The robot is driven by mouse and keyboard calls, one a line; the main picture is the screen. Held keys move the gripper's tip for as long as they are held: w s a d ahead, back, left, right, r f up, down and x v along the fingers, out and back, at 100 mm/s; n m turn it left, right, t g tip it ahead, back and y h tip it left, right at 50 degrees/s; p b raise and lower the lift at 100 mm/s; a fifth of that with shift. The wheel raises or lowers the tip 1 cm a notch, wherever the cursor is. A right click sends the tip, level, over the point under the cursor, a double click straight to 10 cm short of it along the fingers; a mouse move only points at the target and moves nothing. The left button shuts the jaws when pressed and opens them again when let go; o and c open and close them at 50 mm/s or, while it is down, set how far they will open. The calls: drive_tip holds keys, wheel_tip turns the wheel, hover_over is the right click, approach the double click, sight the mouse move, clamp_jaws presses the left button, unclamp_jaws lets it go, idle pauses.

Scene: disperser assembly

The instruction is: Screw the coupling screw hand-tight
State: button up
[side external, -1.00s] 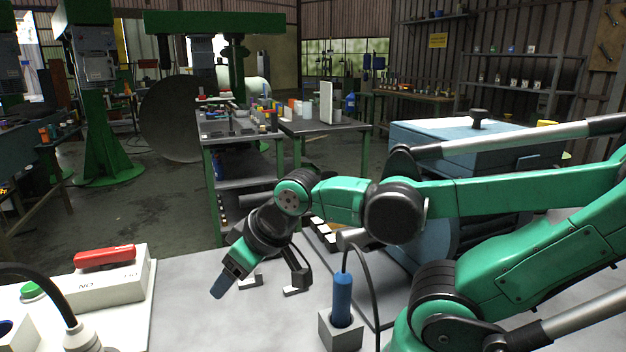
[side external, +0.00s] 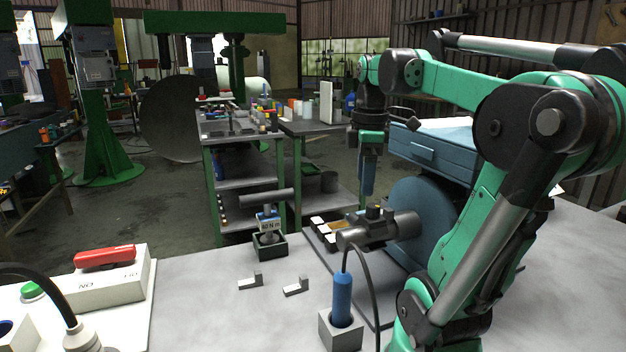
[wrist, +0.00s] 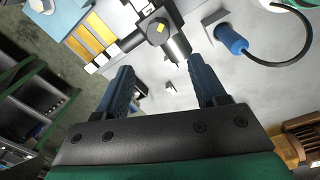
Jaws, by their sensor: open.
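My gripper (side external: 367,185) points down above the dark cylindrical coupling assembly (side external: 360,234) in the side view. In the wrist view my gripper (wrist: 160,67) has its two blue fingers apart with nothing between them. The assembly (wrist: 170,42) lies beyond the fingertips there, apart from them. A small yellow-marked black piece (side external: 373,212) sits on top of the assembly; it also shows in the wrist view (wrist: 157,28). I cannot tell for certain which piece is the coupling screw.
A blue corded tool (side external: 342,298) stands in a grey block (side external: 341,334). Two small grey brackets (side external: 251,281) lie on the bare light table. A dark green box (side external: 270,247) holds a labelled device. A large blue round housing (side external: 420,215) stands behind the assembly.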

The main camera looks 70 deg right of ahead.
sight(373, 205)
drive_tip(key=shift+s+d+r, duration=0.1)
drive_tip(key=shift+s+d, duration=0.1)
drive_tip(key=shift+s, duration=0.25)
drive_tip(key=shift+s+d+r, duration=0.1)
drive_tip(key=shift+s+d, duration=0.1)
drive_tip(key=shift+s, duration=0.2)
drive_tip(key=shift+f, duration=2.65)
clamp_jaws()
